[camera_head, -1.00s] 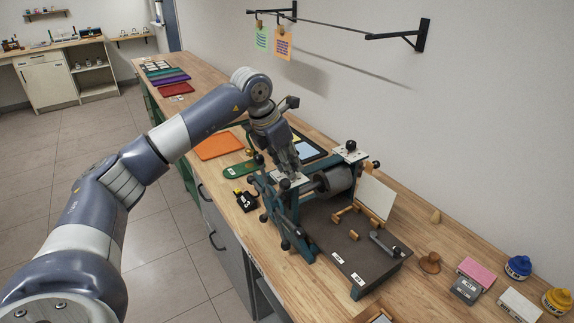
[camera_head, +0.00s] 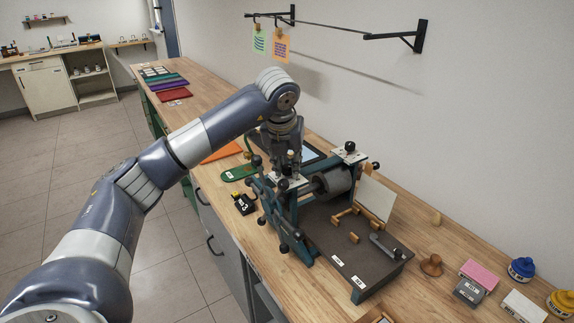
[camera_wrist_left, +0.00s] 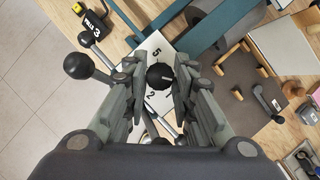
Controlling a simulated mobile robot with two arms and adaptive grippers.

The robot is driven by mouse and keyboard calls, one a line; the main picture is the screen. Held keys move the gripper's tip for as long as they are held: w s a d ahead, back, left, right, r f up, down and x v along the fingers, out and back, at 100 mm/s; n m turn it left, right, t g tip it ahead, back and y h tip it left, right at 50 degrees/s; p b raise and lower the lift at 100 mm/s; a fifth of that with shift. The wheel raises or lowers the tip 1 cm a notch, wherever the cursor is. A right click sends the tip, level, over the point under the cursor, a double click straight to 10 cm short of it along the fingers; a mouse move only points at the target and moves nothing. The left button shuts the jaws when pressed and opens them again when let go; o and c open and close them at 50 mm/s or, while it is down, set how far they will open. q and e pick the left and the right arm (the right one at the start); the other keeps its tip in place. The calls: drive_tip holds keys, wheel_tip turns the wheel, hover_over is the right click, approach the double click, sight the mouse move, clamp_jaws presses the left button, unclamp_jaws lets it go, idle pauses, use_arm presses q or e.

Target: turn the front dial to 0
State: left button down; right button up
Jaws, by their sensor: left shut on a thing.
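The front dial is a black round knob (camera_wrist_left: 160,76) on a white numbered plate (camera_wrist_left: 152,47) in the left wrist view. My right gripper is in neither view.
The press has a grey roller (camera_head: 334,181), a dark bed (camera_head: 355,245) and black-knobbed levers. A second dial (camera_head: 349,150) tops its far side. A black block marked 3 (camera_head: 244,203) lies left of it. Ink jars (camera_head: 522,268) stand at right.

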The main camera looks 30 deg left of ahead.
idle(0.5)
use_arm(q)
drive_tip(key=c, duration=1.3)
unclamp_jaws()
drive_tip(key=shift+c, duration=0.2)
drive_tip(key=shift+r, duration=0.1)
drive_tip(key=v, duration=1.1)
drive_tip(key=shift+r, duration=0.4)
drive_tip(key=shift+s, duration=0.1)
